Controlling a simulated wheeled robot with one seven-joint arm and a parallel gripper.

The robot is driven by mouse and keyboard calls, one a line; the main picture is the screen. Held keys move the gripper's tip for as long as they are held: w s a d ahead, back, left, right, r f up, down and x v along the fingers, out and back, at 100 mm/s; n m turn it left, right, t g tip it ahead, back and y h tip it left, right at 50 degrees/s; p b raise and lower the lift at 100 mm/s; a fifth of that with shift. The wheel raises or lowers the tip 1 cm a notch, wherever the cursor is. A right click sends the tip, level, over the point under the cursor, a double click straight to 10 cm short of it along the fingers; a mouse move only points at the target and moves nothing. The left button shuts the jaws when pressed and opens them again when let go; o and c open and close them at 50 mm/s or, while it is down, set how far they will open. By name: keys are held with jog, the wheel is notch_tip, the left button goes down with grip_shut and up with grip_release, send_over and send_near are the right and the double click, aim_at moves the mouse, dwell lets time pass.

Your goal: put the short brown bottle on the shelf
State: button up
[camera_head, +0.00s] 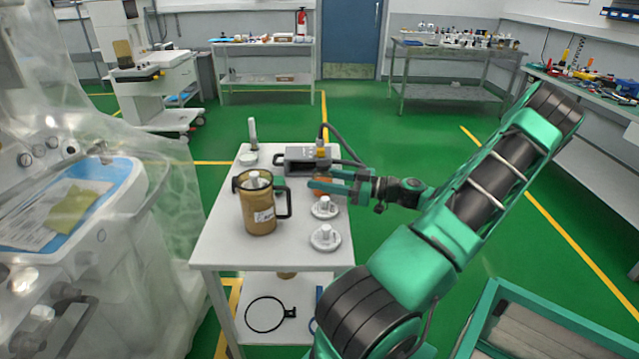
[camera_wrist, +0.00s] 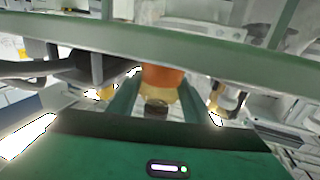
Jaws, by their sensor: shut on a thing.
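My gripper (camera_head: 318,186) is at the right side of the white cart top (camera_head: 225,245), reaching in from the right. It is shut on a small orange-brown bottle (camera_wrist: 162,77), which looks like the short brown bottle. In the wrist view the bottle sits between the two fingers of my gripper (camera_wrist: 158,97), with a paler band and a dark end. In the head view only a bit of orange (camera_head: 322,188) shows at the fingers. I cannot tell whether the bottle touches the top. Below is the cart's lower shelf (camera_head: 250,338), partly hidden.
A large brown jug (camera_head: 260,208) stands left of my gripper. A grey device with a hose (camera_head: 302,160) is behind it. Two white round pieces (camera_head: 325,207) (camera_head: 325,238) lie in front. A black ring (camera_head: 264,314) lies on the lower shelf. Plastic-draped equipment (camera_head: 90,200) stands left.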

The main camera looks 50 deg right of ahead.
aim_at(323, 164)
jog(key=shift+r, duration=0.15)
notch_tip(323, 164, up, 10)
jog(key=shift+f, duration=0.1)
dwell(0.6)
